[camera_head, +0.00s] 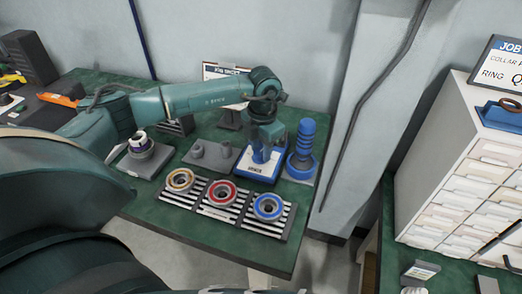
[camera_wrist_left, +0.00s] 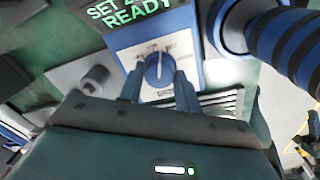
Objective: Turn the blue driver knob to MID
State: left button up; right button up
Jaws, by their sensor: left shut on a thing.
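The blue driver (camera_head: 259,166) stands on the green bench in the head view, with a white label on its front. In the left wrist view the blue driver's panel (camera_wrist_left: 191,70) has a white dial face and a green display reading "SET 2" and "READY", partly cut off. My left gripper (camera_head: 264,147) reaches down over the driver. In the wrist view its fingers (camera_wrist_left: 158,80) stand either side of the knob, shut on it. My right gripper is out of view.
A blue ribbed cylinder (camera_head: 304,145) stands close right of the driver. A striped rack (camera_head: 225,213) with tan, red and blue rings lies in front. A grey block with pegs (camera_head: 208,156) is to the left. A white drawer cabinet (camera_head: 455,170) stands at right.

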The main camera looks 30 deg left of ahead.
aim_at(261, 153)
pick_arm(q)
jog(key=m+b, duration=0.1)
jog(key=m, duration=0.2)
jog(key=shift+m, duration=0.4)
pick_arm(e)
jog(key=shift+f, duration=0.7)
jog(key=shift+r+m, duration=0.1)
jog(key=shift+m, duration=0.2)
pick_arm(q)
jog(key=o, duration=1)
jog(key=shift+c, duration=0.2)
notch_tip(261, 153, up, 13)
jog(key=b, duration=0.1)
jog(key=shift+s+d, duration=0.2)
jog(key=shift+d, duration=0.05)
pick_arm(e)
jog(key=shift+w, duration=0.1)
pick_arm(q)
jog(key=shift+s, duration=0.1)
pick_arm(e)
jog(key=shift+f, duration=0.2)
